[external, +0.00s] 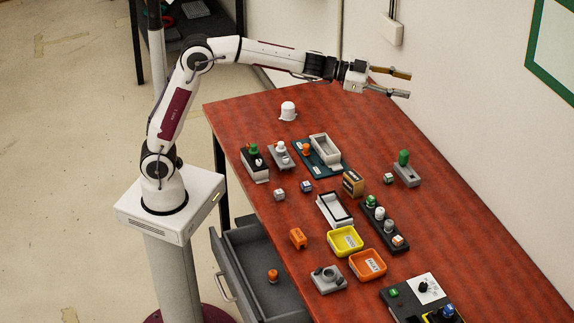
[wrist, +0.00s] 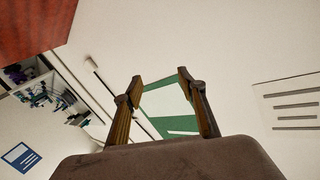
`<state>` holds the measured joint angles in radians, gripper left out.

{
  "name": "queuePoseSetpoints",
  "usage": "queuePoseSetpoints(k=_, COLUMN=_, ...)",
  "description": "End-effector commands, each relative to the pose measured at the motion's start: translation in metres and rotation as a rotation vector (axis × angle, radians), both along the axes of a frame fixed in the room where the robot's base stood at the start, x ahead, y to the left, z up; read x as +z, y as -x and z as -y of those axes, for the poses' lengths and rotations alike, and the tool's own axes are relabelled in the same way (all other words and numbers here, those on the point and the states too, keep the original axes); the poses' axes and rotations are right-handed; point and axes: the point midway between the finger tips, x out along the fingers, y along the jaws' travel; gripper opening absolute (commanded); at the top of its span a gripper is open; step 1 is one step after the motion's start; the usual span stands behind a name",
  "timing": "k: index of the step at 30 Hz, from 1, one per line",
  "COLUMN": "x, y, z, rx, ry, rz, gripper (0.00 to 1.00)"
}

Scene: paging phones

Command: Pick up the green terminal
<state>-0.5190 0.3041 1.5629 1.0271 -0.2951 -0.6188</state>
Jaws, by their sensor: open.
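Several small pieces with green parts show in the external view, and I cannot tell which one is the green terminal. A green upright piece (external: 404,157) stands on a grey base at the right side of the table. A green-topped piece (external: 253,149) sits on a black and white holder at the left. Another small green-topped piece (external: 371,201) stands in a dark rack. My gripper (external: 409,85) is open and empty, high above the table's far end and pointing toward the wall. In the wrist view its two fingers (wrist: 160,76) are apart with nothing between them.
The red-brown table (external: 460,245) holds a yellow tray (external: 345,240), an orange tray (external: 367,265), a white box (external: 325,148) and a white cup (external: 288,110). A grey drawer (external: 262,283) stands open at the left. The table's right side is mostly bare.

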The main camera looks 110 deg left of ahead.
Motion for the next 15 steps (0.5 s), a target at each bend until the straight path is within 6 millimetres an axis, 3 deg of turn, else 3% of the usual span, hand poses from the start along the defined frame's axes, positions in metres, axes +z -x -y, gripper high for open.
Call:
queuePoseSetpoints(k=6, x=-0.022, y=-0.026, z=-0.03, rx=-0.079, ry=-0.021, rz=0.016, gripper=0.41)
queuePoseSetpoints(k=15, x=-0.066, y=-0.046, z=-0.064, rx=-0.204, ry=-0.03, rz=0.011, gripper=0.41)
